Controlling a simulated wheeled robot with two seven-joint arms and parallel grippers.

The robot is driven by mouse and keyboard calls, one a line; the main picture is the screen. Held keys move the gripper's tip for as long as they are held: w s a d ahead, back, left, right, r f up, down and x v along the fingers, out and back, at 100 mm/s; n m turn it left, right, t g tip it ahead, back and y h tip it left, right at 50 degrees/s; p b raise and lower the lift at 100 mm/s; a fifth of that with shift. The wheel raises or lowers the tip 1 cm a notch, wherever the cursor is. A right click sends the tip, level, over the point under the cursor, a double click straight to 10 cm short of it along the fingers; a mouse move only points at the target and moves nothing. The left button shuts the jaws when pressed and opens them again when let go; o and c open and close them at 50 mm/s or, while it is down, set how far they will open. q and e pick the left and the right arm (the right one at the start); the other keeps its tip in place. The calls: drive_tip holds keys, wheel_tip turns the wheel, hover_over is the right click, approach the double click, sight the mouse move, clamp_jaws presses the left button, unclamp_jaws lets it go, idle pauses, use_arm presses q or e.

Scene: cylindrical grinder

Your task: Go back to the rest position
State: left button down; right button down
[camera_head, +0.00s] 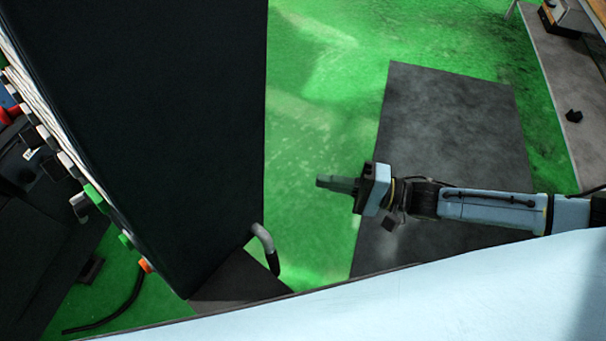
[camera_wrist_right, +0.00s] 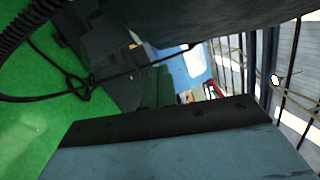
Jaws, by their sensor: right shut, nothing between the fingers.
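My right gripper (camera_head: 338,184) reaches in from the right in the head view, with its fingers pointing left. Its fingers are together and hold nothing. It hangs over the edge between the green floor and a dark grey mat, apart from everything around it. In the right wrist view, the dark finger area (camera_wrist_right: 160,88) shows only partly, past the pale blue gripper housing. My left gripper is in neither view.
A large dark cabinet (camera_head: 190,120) stands left, with coloured buttons (camera_head: 95,195) along its edge and a bent grey handle (camera_head: 264,243) at its lower right. The grey mat (camera_head: 450,120) lies on open green floor (camera_head: 325,70). A bench (camera_head: 560,75) stands top right.

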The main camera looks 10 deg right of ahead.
drive_tip(key=shift+v, duration=1.2)
drive_tip(key=shift+f, duration=0.1)
